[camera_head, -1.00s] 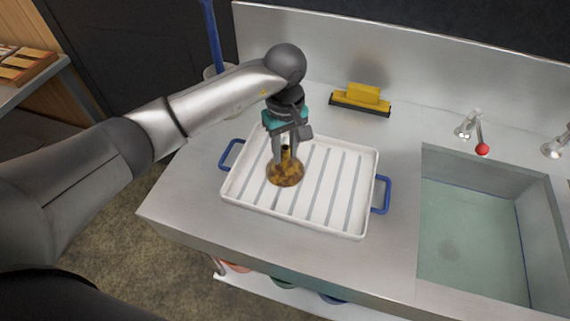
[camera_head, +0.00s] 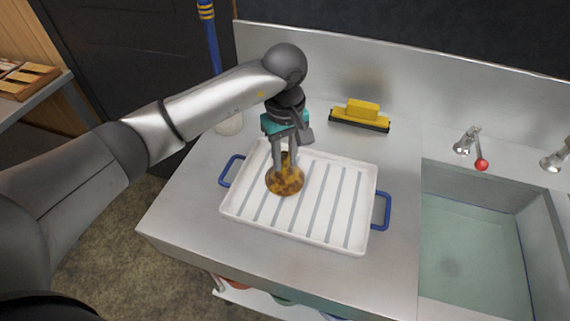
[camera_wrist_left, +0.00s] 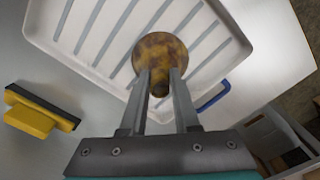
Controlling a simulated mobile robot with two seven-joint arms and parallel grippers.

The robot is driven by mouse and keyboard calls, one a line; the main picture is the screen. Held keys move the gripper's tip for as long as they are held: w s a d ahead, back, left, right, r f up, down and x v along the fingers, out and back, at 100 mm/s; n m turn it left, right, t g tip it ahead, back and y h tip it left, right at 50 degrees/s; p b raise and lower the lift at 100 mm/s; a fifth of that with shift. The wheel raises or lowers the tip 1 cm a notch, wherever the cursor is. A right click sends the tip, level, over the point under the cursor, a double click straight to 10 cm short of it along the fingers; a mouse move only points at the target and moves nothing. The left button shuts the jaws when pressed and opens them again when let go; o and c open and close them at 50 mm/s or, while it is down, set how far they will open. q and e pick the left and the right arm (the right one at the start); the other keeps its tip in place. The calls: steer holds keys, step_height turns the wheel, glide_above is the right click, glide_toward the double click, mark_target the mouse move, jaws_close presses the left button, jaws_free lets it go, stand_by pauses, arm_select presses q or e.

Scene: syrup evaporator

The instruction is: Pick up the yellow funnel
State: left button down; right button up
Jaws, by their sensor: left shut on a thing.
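The yellow funnel (camera_head: 285,181) has brown stains and stands wide end down at the left part of the white ribbed tray (camera_head: 330,245). My left gripper (camera_head: 285,165) comes down from above, its two fingers shut on the funnel's narrow neck. In the left wrist view the funnel (camera_wrist_left: 160,50) shows between and beyond the fingertips (camera_wrist_left: 160,82), with its dark spout end towards the camera. I cannot tell whether the funnel's rim is touching the tray. My right gripper is not in view.
The tray has blue handles (camera_head: 382,210) and sits on a steel counter. A yellow and black squeegee (camera_head: 360,115) lies behind it. A sink (camera_head: 470,245) with taps (camera_head: 467,142) is at the right. A whitish container (camera_head: 229,122) stands behind the left counter edge.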

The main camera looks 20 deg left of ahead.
arm_select(q)
step_height(320, 180, up, 17)
steer(key=shift+p, duration=0.3)
steer(key=shift+f, duration=0.2)
